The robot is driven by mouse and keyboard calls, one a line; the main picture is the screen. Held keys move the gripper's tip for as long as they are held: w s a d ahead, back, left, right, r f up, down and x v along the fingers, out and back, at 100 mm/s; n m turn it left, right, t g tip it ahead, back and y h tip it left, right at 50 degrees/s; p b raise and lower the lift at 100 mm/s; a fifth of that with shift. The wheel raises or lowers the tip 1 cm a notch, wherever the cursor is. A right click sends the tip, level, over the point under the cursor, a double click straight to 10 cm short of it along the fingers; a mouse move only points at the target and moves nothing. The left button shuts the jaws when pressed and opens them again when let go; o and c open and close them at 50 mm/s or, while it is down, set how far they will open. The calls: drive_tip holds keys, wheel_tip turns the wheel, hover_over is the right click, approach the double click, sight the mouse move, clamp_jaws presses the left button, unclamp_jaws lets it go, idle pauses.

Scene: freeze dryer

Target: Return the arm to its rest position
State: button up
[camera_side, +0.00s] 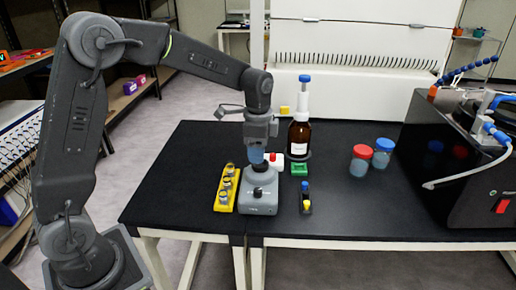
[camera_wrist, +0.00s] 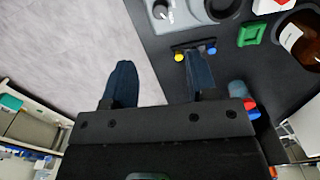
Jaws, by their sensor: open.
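My gripper (camera_side: 257,154) hangs fingers-down over the front part of the black bench in the side view, in line with a grey mixer-like device (camera_side: 262,190). From this angle I cannot tell how far above it or to one side of it the fingers are. In the wrist view my gripper (camera_wrist: 160,78) shows two dark blue fingers spread wide apart. Nothing is between them but the floor and the bench edge. My arm is raised and bent, with its forearm reaching to the right over the bench.
A yellow rack (camera_side: 227,189) and a small black rack (camera_side: 306,197) flank the device. A brown bottle (camera_side: 299,138) stands behind a green block (camera_side: 299,168). A red-capped jar (camera_side: 360,161) and a blue-capped jar (camera_side: 382,154) stand near the black machine (camera_side: 455,165). The bench's left part is clear.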

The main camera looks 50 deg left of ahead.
drive_tip(key=s+d+r+n+t, duration=0.1)
drive_tip(key=s+r+n+t, duration=0.1)
drive_tip(key=s, duration=0.5)
drive_tip(key=s+d+r+n+t, duration=0.1)
drive_tip(key=s+r+n, duration=0.3)
drive_tip(key=s, duration=0.4)
drive_tip(key=s+d+r+n+t, duration=0.1)
drive_tip(key=s+r+n+t, duration=0.1)
drive_tip(key=s, duration=0.6)
drive_tip(key=shift+s+d+r+n+t, duration=0.3)
drive_tip(key=shift+r+n, duration=0.3)
drive_tip(key=shift+n, duration=0.4)
